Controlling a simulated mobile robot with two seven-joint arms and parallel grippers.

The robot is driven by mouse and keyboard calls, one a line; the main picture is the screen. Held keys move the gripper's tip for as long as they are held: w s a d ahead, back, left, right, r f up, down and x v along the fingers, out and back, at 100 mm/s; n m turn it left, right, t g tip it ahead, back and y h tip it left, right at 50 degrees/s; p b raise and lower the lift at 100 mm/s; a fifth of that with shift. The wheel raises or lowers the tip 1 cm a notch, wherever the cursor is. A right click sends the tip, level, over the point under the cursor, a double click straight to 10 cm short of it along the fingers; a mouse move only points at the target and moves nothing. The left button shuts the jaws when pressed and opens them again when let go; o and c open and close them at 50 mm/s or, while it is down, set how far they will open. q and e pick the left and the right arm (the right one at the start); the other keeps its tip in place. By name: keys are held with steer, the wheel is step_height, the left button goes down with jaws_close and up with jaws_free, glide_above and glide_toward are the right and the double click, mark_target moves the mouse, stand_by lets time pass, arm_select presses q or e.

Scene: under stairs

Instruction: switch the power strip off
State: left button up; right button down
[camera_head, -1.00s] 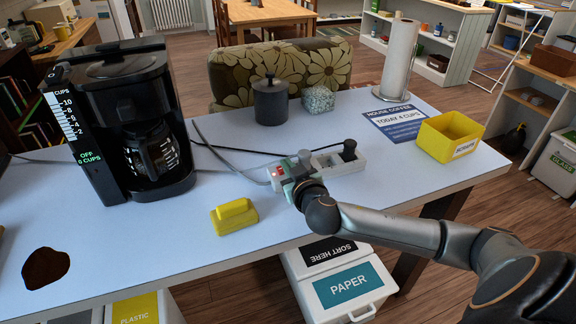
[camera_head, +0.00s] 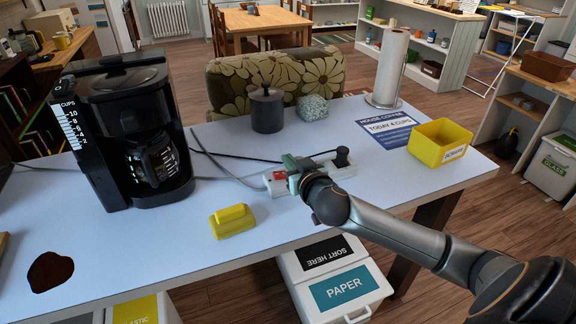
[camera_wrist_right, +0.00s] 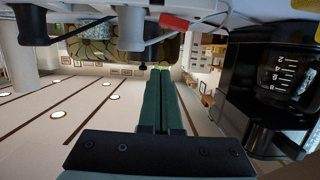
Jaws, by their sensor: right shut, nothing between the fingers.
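The white power strip (camera_head: 344,170) lies on the table behind my right gripper, partly hidden by it. Its red switch (camera_head: 279,175) shows at the strip's left end, beside the fingers; it also shows red at the top of the right wrist view (camera_wrist_right: 174,20). My right gripper (camera_head: 291,165) is shut and empty, with its greenish fingers at the strip's left part. I cannot tell whether they touch the switch. A black plug (camera_head: 342,156) sits in the strip's right end. The black coffee maker (camera_head: 128,130) shows no lit display text. My left gripper is out of view.
A yellow sponge-like block (camera_head: 232,221) lies left of my right arm. A grey lidded pot (camera_head: 267,110), a speckled block (camera_head: 312,109), a paper-towel roll (camera_head: 390,66) and a yellow box (camera_head: 439,142) stand around. Cables run left from the strip.

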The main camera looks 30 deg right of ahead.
steer(key=v, duration=0.8)
steer(key=shift+s+f+b, duration=0.2)
steer(key=shift+s+b, duration=0.1)
steer(key=shift+b, duration=0.05)
steer(key=shift+d, duration=0.1)
